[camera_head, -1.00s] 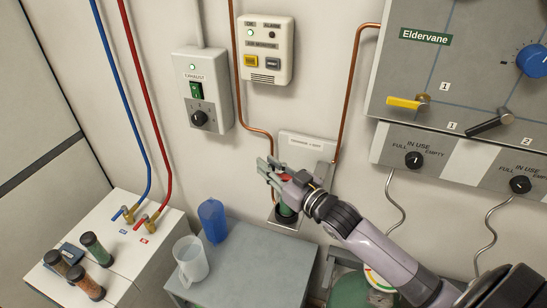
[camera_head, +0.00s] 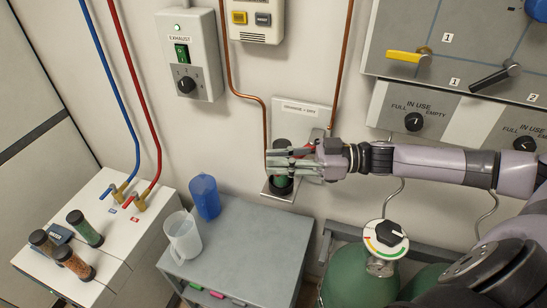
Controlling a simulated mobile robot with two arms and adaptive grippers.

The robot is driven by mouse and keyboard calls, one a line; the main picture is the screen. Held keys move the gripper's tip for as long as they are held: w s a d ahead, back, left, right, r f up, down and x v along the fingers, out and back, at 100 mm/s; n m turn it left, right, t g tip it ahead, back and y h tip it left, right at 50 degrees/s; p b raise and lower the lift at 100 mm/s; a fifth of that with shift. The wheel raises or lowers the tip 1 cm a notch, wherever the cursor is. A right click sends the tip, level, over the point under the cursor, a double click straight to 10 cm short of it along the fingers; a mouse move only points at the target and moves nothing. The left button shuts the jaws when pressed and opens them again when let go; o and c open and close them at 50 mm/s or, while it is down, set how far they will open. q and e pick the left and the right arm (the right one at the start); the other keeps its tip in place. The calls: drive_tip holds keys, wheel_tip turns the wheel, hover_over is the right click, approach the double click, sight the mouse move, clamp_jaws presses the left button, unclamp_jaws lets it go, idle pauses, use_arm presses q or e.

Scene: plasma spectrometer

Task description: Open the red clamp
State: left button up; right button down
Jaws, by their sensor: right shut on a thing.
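The red clamp (camera_head: 308,148) is on the wall holder below a small white plate, and only a bit of red shows behind my fingers. A cartridge with a black top (camera_head: 281,144) and a green lower part (camera_head: 281,185) stands upright in the holder, over a small metal shelf (camera_head: 276,196). My right gripper (camera_head: 276,161) reaches in from the right, its fingers pointing left across the front of the cartridge. It is shut on the red clamp, though the fingers hide the exact contact. My left gripper is not in view.
Green gas cylinders (camera_head: 360,275) with a gauge (camera_head: 384,237) are at lower right. Copper pipes (camera_head: 340,60) run down the wall, and a valve panel (camera_head: 450,40) hangs at upper right.

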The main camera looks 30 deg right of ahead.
drive_tip(key=shift+s+d+n+g+y+b, duration=0.25)
drive_tip(key=shift+s+n+g+y, duration=0.15)
drive_tip(key=shift+s+n+g, duration=0.4)
drive_tip(key=shift+s+d+n+g+y+b, duration=0.25)
drive_tip(key=shift+s+n+g+y, duration=0.2)
drive_tip(key=shift+g, duration=0.65)
drive_tip(key=shift+s, duration=0.1)
drive_tip(key=c, duration=1.5)
unclamp_jaws()
drive_tip(key=shift+a, duration=0.1)
wheel_tip(320, 180, up, 10)
drive_tip(key=shift+r, duration=0.1)
